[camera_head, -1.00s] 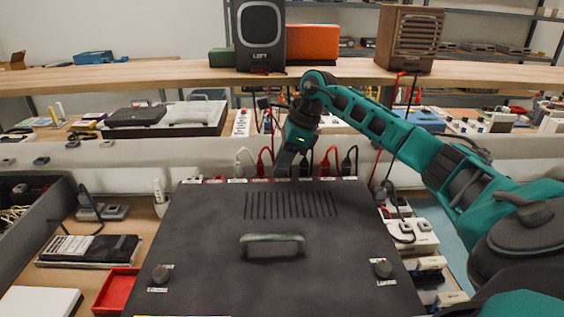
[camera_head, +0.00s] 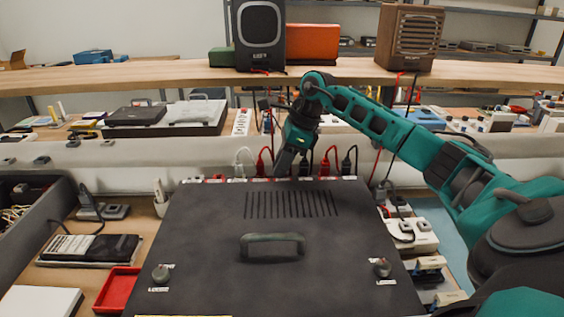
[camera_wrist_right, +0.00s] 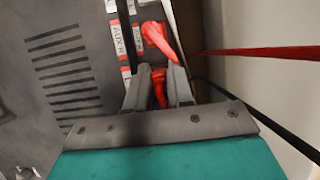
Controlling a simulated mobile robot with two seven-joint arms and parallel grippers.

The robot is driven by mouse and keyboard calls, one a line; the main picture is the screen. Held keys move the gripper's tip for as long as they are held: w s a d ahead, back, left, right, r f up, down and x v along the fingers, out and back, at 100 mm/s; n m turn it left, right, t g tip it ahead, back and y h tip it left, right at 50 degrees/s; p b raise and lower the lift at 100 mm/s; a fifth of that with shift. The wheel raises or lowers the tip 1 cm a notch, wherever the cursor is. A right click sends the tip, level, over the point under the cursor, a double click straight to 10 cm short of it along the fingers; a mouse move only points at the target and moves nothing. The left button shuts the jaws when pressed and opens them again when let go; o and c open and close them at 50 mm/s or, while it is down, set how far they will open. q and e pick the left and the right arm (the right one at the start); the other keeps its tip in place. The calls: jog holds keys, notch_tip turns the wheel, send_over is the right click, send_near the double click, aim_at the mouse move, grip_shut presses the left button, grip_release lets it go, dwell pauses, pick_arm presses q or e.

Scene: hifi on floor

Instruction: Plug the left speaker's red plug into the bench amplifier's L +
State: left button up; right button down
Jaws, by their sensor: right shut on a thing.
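The bench amplifier (camera_head: 205,235) is a dark box with top vents and a handle. The left speaker (camera_head: 260,62), dark and marked LEFT, stands on the shelf behind it. My right gripper (camera_head: 283,168) is at the amplifier's back edge, between plugs. In the right wrist view my right gripper (camera_wrist_right: 158,92) is shut on a red plug (camera_wrist_right: 159,88). Its tip and any socket under it are hidden, so I cannot tell whether it is seated. Another red plug (camera_wrist_right: 155,38) sits just beyond the fingers, beside a red-and-white label. My left gripper is out of view.
Along the back edge stand a white plug (camera_head: 243,160), red plugs (camera_head: 264,160) (camera_head: 326,162) and a black plug (camera_head: 349,162). A wooden speaker (camera_head: 408,40) is on the shelf at right. A red cable (camera_wrist_right: 260,52) crosses the right wrist view. A red tray (camera_head: 117,290) lies left.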

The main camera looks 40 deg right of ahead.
jog(key=c, duration=0.9)
grip_release()
jog(key=p+v, duration=0.1)
jog(key=v, duration=0.4)
jog(key=w+a+p+v, duration=0.1)
jog(key=p+v, duration=0.1)
jog(key=v, duration=0.4)
jog(key=r+p+v, duration=0.1)
jog(key=p+v, duration=0.1)
jog(key=v, duration=0.4)
jog(key=shift+w+a+r, duration=0.1)
jog(key=shift+a+r, duration=0.1)
